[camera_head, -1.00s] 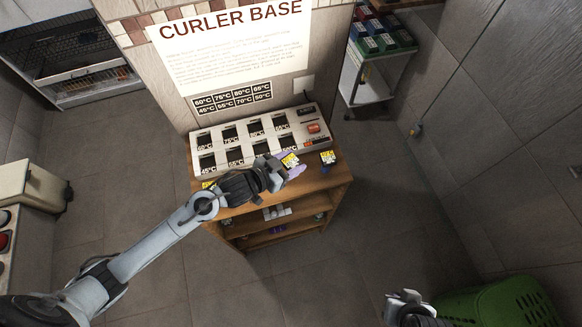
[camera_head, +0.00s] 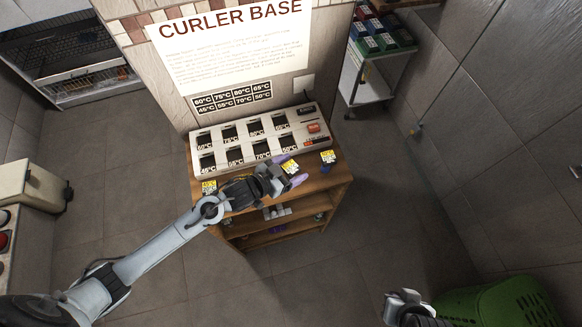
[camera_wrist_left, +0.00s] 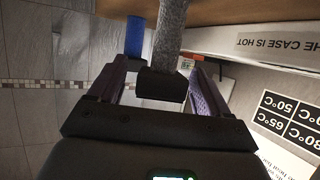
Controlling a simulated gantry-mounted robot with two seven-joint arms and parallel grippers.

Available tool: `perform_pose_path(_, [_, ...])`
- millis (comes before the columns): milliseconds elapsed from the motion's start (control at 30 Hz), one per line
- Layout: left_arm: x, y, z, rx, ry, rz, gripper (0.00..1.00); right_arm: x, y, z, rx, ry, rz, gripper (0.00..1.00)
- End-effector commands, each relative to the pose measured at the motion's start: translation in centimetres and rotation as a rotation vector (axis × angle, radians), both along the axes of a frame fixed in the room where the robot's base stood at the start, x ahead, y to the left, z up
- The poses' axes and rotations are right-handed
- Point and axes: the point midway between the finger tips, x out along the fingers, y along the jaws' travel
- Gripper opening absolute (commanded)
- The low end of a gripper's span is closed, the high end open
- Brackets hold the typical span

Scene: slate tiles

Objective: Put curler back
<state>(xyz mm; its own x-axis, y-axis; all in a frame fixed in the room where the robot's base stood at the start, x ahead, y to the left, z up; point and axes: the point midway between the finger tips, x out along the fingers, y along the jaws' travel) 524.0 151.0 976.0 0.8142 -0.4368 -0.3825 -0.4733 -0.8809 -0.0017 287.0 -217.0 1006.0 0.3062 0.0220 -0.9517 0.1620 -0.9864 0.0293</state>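My left gripper (camera_head: 296,179) is in front of the curler base (camera_head: 245,143) with its purple fingers around the top of a curler with a yellow label (camera_head: 290,167). In the left wrist view this grey curler (camera_wrist_left: 171,38) stands upright between the fingers, its black end (camera_wrist_left: 162,85) at fingertip level; it appears gripped. A blue curler (camera_head: 325,169) with its own label stands to the right on the wooden cabinet top (camera_head: 340,172). Another label (camera_head: 209,186) shows at the left; its curler is hidden behind my arm. My right gripper (camera_head: 405,300) is low at the right, its fingers unclear.
The base has two rows of square wells with temperature marks, and an orange switch (camera_head: 314,128) at its right. A sign (camera_head: 235,45) hangs on the wall behind. A green basket (camera_head: 500,303) is at the lower right. The floor around the cabinet is clear.

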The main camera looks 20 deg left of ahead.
Motion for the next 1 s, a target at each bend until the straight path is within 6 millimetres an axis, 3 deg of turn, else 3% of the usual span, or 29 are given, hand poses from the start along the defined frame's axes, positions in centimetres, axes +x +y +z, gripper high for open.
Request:
perform_pose_path(367, [-0.4,0.2,0.4,0.000,0.001,0.000,0.78,0.0,-0.1,0.1,-0.005,0.000,0.004,0.00])
perform_pose_path(1000, [-8.5,4.6,4.2,0.000,0.002,-0.001,0.78,0.0,-0.1,0.5,-0.007,0.000,0.005,0.00])
